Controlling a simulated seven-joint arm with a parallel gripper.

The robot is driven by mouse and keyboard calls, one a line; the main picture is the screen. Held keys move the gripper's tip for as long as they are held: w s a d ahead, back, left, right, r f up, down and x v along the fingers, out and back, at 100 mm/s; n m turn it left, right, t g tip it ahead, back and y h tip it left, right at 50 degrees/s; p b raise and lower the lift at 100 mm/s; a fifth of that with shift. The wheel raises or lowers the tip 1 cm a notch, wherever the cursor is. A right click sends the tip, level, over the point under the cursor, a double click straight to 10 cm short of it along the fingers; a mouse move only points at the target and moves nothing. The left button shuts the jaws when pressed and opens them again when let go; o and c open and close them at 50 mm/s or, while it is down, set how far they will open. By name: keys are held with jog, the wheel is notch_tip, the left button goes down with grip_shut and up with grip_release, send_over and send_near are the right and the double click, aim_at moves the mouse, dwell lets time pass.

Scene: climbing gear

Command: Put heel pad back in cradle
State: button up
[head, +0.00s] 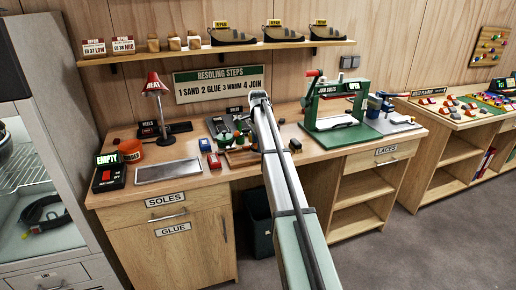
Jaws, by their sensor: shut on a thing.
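My arm reaches up from the bottom of the head view over the workbench (210,172). Its upper end stands above the bench's middle. My gripper's fingertips are hidden behind the arm, and I cannot make out what they hold. I cannot pick out the heel pad with certainty. A dark holder (180,128) stands at the back left of the bench beside a label that seems to read HEELS. I cannot tell whether it is the cradle. Small green and brown items (238,140) lie just left of my arm, partly covered by it.
A red lamp (154,83), an orange tub (130,151), a black box marked EMPTY (108,176) and a grey tray (168,171) take up the bench's left. A green press (336,110) stands right of my arm. A shelf (200,53) with shoes hangs above.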

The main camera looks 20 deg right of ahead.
jog(key=shift+f, duration=1.05)
jog(key=o, duration=0.9)
jog(key=shift+f, duration=0.15)
jog(key=shift+c, duration=0.2)
notch_tip(320, 180, up, 12)
jog(key=shift+r, duration=0.2)
